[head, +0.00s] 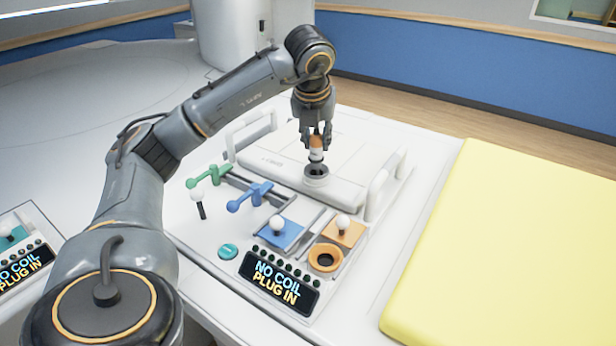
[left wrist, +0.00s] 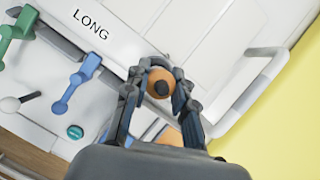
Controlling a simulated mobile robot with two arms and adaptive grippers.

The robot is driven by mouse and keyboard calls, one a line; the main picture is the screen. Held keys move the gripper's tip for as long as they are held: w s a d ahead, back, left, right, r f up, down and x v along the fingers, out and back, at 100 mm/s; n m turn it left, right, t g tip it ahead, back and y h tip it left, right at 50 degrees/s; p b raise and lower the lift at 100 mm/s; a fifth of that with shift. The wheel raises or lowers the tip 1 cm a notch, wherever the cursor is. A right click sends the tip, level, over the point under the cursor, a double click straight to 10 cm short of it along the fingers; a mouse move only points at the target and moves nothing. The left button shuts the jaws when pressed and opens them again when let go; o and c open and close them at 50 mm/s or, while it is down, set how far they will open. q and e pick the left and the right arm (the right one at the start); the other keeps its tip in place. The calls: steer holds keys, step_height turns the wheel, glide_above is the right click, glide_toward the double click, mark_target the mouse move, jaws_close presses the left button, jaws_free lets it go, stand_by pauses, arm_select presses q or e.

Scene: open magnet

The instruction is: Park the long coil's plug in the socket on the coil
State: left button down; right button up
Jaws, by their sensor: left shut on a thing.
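My left gripper (head: 318,140) is shut on the long coil's plug (head: 316,153), which has an orange top and a white and dark lower part. The plug is upright, directly above the round grey socket (head: 316,175) on the coil; I cannot tell whether its lower end is inside the socket. The coil (head: 262,162) is a flat white panel with side handles, marked LONG in the left wrist view. In the left wrist view the plug's orange top (left wrist: 161,82) sits between the fingers, and the socket is hidden below it. My right gripper is out of view.
A console in front of the coil carries a green lever (head: 212,180), a blue lever (head: 249,197), white knobs, an orange ring socket (head: 325,258) and a display (head: 278,284) reading NO COIL PLUG IN. A yellow pad (head: 510,240) lies on the right.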

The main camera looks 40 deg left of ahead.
mark_target(314, 150)
arm_select(q)
steer(key=shift+a+f+b, duration=0.1)
steer(key=shift+f+b, duration=0.55)
steer(key=shift+f, duration=0.3)
steer(key=shift+f, duration=0.2)
steer(key=shift+f+b, duration=0.25)
steer(key=shift+b, duration=0.05)
steer(key=shift+a+f, duration=0.1)
